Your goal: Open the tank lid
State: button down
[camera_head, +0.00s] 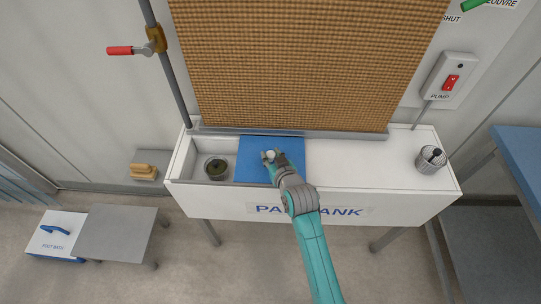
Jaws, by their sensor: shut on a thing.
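The white tank (240,205), lettered on its front, stands against the wall. Its blue lid (252,150) lies flat on the top, left of the middle, with a small pale knob (270,154). My gripper (271,157) is shut on the knob, and its fingers partly hide it. Left of the lid the tank is open, and a dark round thing (216,168) shows inside the opening. My arm covers part of the lid's front right and of the lettering.
A brown pad panel (310,60) rises behind the tank. A striped cup (430,162) stands on the tank's white top at right. A pipe with a red-handled valve (120,50) is at left. A pump switch box (448,82) and a blue table (525,150) are at right.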

jog(key=c, duration=0.8)
grip_release()
jog(key=v, duration=1.2)
